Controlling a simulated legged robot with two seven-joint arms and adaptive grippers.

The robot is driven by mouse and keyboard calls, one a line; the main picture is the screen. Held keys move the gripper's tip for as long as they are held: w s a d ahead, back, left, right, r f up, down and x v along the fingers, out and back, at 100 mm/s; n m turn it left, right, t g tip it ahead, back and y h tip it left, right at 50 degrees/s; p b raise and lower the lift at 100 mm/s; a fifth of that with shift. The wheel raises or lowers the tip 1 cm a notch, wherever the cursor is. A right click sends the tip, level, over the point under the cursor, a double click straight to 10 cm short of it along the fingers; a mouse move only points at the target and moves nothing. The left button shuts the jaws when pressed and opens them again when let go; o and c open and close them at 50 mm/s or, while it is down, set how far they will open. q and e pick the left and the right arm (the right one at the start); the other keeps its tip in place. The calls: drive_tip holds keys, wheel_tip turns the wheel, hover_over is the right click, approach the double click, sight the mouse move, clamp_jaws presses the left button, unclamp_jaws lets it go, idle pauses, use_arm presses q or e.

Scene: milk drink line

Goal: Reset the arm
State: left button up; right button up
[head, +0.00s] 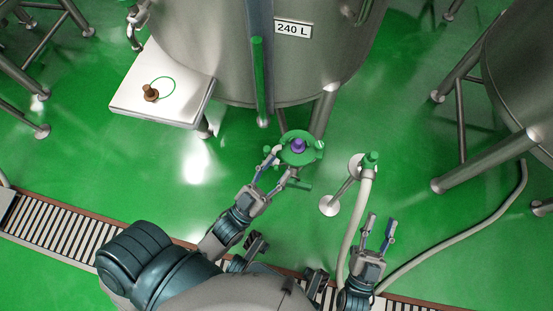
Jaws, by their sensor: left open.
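My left gripper (268,170) is open. Its fingertips are close to a green round fitting with a purple centre (299,146) under the large steel tank; I cannot tell whether they touch it. My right gripper (379,229) has its two fingers spread apart with nothing between them. It is over the floor on the right, below a green-topped hose end on a stand.
The steel tank marked 240 L (225,45) stands ahead. A white platform (165,90) with a brown fitting is at left. A pale hose (470,235) crosses the floor near my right arm. A drain grate (60,228) runs along the near floor. Another tank's legs stand at right.

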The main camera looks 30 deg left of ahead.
idle(0.3)
